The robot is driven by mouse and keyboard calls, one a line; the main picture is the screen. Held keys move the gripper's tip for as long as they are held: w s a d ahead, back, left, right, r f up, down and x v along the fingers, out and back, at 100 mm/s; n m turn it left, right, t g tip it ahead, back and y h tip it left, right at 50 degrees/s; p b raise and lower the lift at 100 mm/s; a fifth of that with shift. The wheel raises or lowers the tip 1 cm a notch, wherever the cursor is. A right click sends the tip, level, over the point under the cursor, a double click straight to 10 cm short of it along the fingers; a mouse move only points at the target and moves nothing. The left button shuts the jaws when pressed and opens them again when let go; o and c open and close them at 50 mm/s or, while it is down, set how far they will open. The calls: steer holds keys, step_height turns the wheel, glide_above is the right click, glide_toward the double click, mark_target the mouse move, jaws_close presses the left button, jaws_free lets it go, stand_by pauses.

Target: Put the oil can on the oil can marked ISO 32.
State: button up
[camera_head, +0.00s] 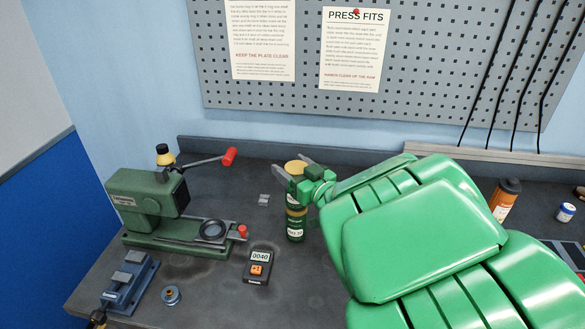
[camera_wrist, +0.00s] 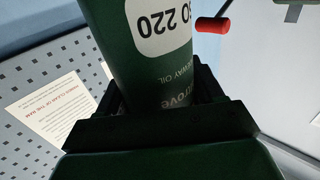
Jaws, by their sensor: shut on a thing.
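My gripper (camera_head: 291,164) is shut on a dark green oil can with a tan top (camera_head: 296,167). In the wrist view the held oil can (camera_wrist: 150,65) bears a white label reading "220", upside down in that picture. A second green oil can (camera_head: 295,226) with a pale label stands upright on the bench, directly below the held one in the head view. Its label is small and seems to read ISO 32. My gripper hides much of the held can. I cannot tell whether the two cans touch.
A green arbor press (camera_head: 150,205) with a red-knobbed lever stands left. A meter (camera_head: 258,266), a small ring part (camera_head: 171,295) and a blue vise (camera_head: 128,280) lie in front. An orange bottle (camera_head: 505,200) and a small jar (camera_head: 565,212) stand right. The pegboard wall is behind.

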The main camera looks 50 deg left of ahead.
steer(key=shift+f, duration=0.15)
steer(key=o, duration=1.4)
steer(key=shift+d, duration=3.75)
